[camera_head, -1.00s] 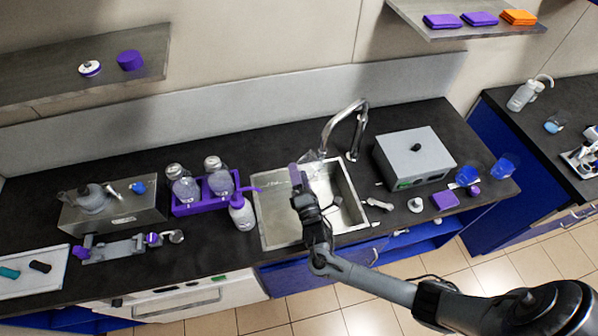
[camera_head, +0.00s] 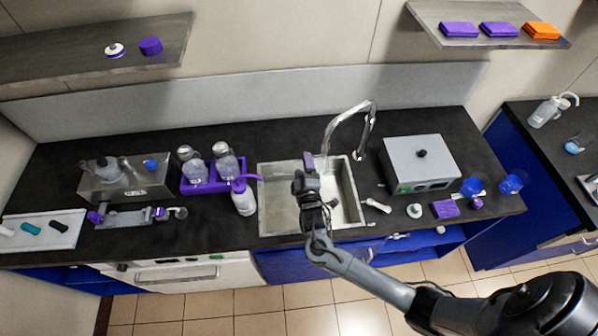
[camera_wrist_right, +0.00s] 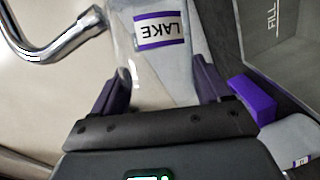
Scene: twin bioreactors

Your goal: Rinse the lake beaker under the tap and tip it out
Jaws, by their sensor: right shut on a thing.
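The lake beaker (camera_wrist_right: 160,62) is clear, with a purple-edged white label reading LAKE, upside down in the right wrist view. My right gripper (camera_wrist_right: 160,88) is shut on it, one purple finger on each side. In the head view my right gripper (camera_head: 308,166) is over the sink (camera_head: 348,208), and the beaker is hardly distinguishable there. The curved metal tap (camera_head: 345,115) stands behind the sink; its spout is close to the gripper. The tap (camera_wrist_right: 62,42) is beside the beaker in the wrist view. I cannot tell whether water runs or the beaker is tilted. My left gripper is not in view.
A purple rack (camera_head: 205,187) with bottles and a white wash bottle (camera_head: 243,200) stand left of the sink. A grey box (camera_head: 420,160) stands to the right, with blue beakers (camera_head: 513,182) beyond. Small items lie on the counter's right front.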

